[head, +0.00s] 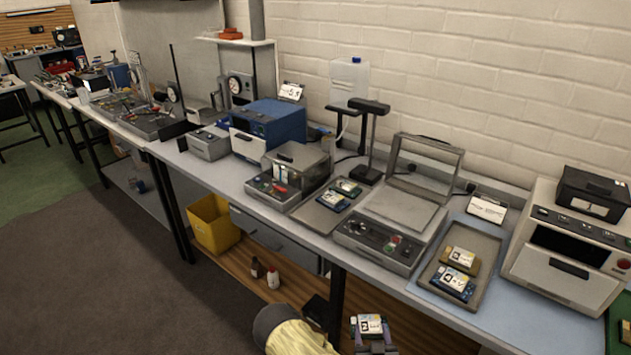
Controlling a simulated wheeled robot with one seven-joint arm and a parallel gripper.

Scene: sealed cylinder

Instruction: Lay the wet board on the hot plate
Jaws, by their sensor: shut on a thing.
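My gripper (376,340) is at the bottom edge of the head view, in front of the bench and apart from it. It is shut on a small board (369,324) with a white label and dark blue edges. Whether this board is wet cannot be seen. A grey flat-topped unit (400,209) with knobs and buttons on its front looks like the hot plate. It stands on the bench, up and right of my gripper. Its framed lid is raised at the back, and its flat top is bare.
A tray (484,239) right of the flat unit holds boards (452,283). Another tray (307,213) to its left also holds boards (348,187). A dark stand (371,140) rises behind. A white oven-like box (564,268) stands at the right. A yellow bin (212,222) sits below the bench.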

